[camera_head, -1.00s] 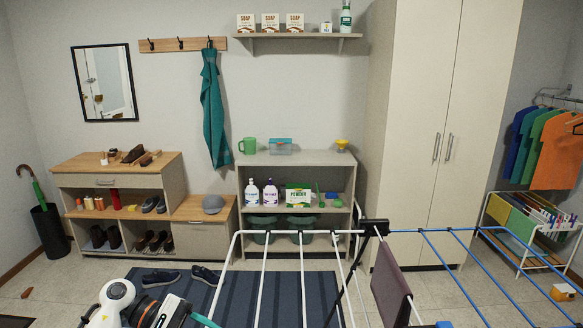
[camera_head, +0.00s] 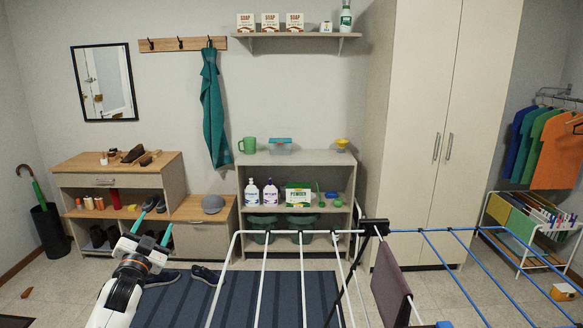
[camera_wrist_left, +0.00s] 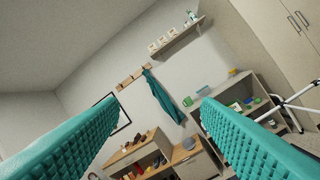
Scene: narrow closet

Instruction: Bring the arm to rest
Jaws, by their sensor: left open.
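My left gripper (camera_head: 153,221) is raised at the lower left of the head view, in front of the shoe cabinet. Its two teal fingers point up and away, spread apart with nothing between them. In the left wrist view the ridged teal fingers (camera_wrist_left: 150,138) stand wide apart at both sides. The wall, the hanging teal apron and the shelves show beyond them, with no contact. My right gripper is in neither view.
A drying rack (camera_head: 300,231) with a mauve cloth (camera_head: 391,284) stands close in front, right of my left arm. The shoe cabinet (camera_head: 175,182) and shelf unit (camera_head: 297,157) stand at the wall. A striped rug (camera_head: 240,297) and dark shoes (camera_head: 205,274) lie on the floor.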

